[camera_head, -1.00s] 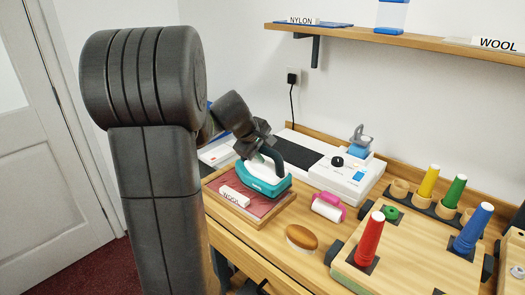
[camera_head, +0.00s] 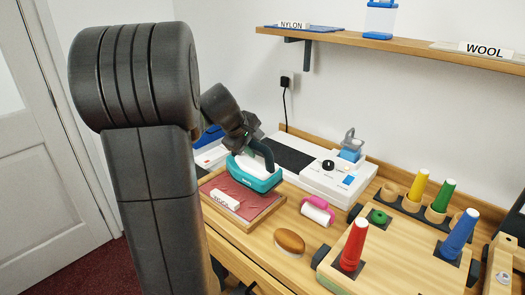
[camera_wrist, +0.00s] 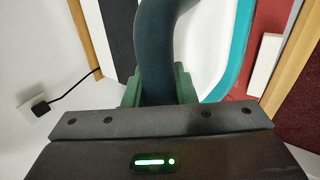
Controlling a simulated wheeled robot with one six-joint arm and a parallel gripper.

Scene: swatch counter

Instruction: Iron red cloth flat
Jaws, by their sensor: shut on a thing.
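My gripper (camera_head: 247,147) is shut on the dark curved handle of a teal and white iron (camera_head: 256,178). In the wrist view my gripper's green fingers (camera_wrist: 158,88) sit on both sides of the handle, and the iron's white body and teal rim (camera_wrist: 236,60) show beyond it. The red cloth (camera_head: 238,208) lies on a wood-framed board; its near part shows and the iron covers the far part from view. A white label block (camera_head: 225,199) is on the cloth, left of and nearer than the iron. I cannot tell whether the iron touches the cloth.
A white device with a black panel (camera_head: 292,155) stands behind the board. A pink-handled roller (camera_head: 317,211) and a brown oval brush (camera_head: 290,242) lie to the right. Coloured cones, such as the red one (camera_head: 354,245), stand farther right. A shelf (camera_head: 400,47) hangs above.

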